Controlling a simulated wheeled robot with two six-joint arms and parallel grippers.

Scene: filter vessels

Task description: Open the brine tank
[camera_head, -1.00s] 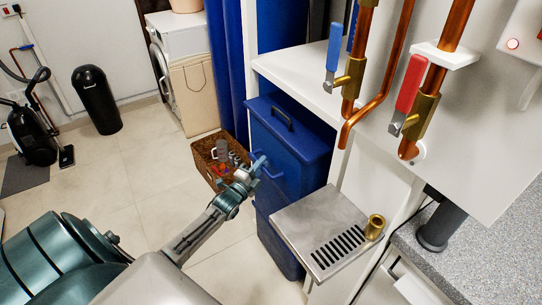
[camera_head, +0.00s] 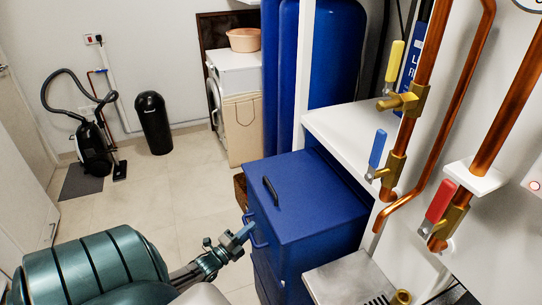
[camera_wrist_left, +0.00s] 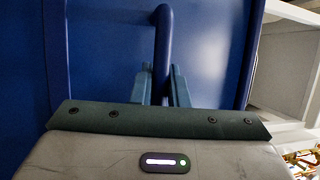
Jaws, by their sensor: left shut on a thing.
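The brine tank (camera_head: 315,210) is a blue box with a flat blue lid and a dark grip (camera_head: 270,190) on top. It stands under the white shelf, and its lid looks down. A blue bar handle (camera_head: 256,243) sticks out from its left face; the bar also shows in the left wrist view (camera_wrist_left: 162,45). My left gripper (camera_head: 246,232) is at this handle. In the left wrist view its two fingers (camera_wrist_left: 160,85) are shut on the bar, one on each side. The tank's lower part is partly hidden. My right gripper is not in view.
Copper pipes with yellow, blue (camera_head: 377,150) and red (camera_head: 440,202) valve levers run at the right. A metal drip tray (camera_head: 335,280) stands close in front of the tank. The tiled floor (camera_head: 185,190) at the left is clear up to the black bin (camera_head: 154,123).

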